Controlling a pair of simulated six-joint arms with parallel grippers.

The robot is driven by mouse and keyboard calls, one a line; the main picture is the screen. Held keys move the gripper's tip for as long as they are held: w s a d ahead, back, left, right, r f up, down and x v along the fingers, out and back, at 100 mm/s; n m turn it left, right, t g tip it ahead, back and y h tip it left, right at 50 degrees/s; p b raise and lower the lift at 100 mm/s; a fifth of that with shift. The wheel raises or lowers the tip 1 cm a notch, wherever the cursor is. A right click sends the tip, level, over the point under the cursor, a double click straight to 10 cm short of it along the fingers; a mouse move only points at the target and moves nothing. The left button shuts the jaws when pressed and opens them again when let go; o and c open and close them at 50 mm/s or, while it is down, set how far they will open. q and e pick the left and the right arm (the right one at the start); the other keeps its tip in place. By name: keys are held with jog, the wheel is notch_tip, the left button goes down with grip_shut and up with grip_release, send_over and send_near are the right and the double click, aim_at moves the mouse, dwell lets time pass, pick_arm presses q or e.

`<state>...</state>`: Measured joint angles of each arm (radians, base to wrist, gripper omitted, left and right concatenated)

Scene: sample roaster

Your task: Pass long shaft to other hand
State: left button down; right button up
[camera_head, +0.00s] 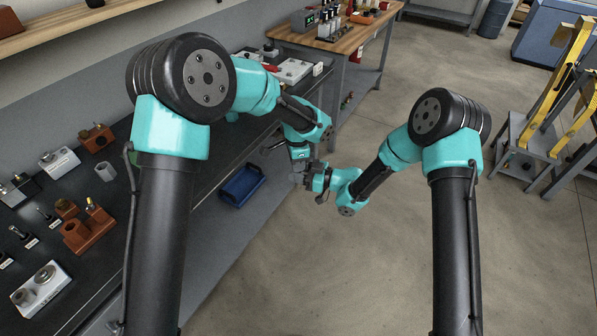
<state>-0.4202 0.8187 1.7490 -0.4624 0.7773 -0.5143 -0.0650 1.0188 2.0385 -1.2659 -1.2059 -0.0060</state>
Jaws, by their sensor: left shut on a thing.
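My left gripper (298,168) points down in the middle of the view, off the front edge of the dark bench. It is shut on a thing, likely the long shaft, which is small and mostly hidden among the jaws. A thin dark bar (272,148) shows just left of the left wrist; I cannot tell whether it is the shaft. My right gripper (308,178) comes in from the right and meets the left gripper, close to or touching it. Its jaws are too small and overlapped to tell whether they are open or shut.
The dark bench (120,262) at left holds several small fixtures and brown blocks. A wooden-topped table (345,42) stands behind. Yellow-framed equipment (560,85) stands at right. The middle floor is clear.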

grip_shut()
pick_arm(q)
jog(key=c, duration=0.9)
grip_release()
notch_tip(320, 180, up, 12)
jog(key=shift+r, duration=0.1)
jog(key=s+a+f+n+h, duration=0.1)
jog(key=s+a+f+n, duration=0.15)
jog(key=f, duration=0.55)
jog(key=s+a+f+n+h, duration=0.1)
jog(key=s+a+f+n, duration=0.2)
jog(key=f, duration=0.5)
jog(key=s+a+f+n+h, duration=0.1)
jog(key=s+a+f+n, duration=0.2)
jog(key=f, duration=0.4)
jog(key=s+a+f+n, duration=0.4)
jog(key=s+a+f, duration=0.1)
jog(key=s, duration=0.4)
jog(key=s+a+f+n, duration=0.4)
jog(key=s+a+f, duration=0.2)
jog(key=s, duration=0.3)
jog(key=shift+s+f+t+h, duration=0.15)
jog(key=shift+f+t+h, duration=0.1)
jog(key=shift+t+h, duration=0.15)
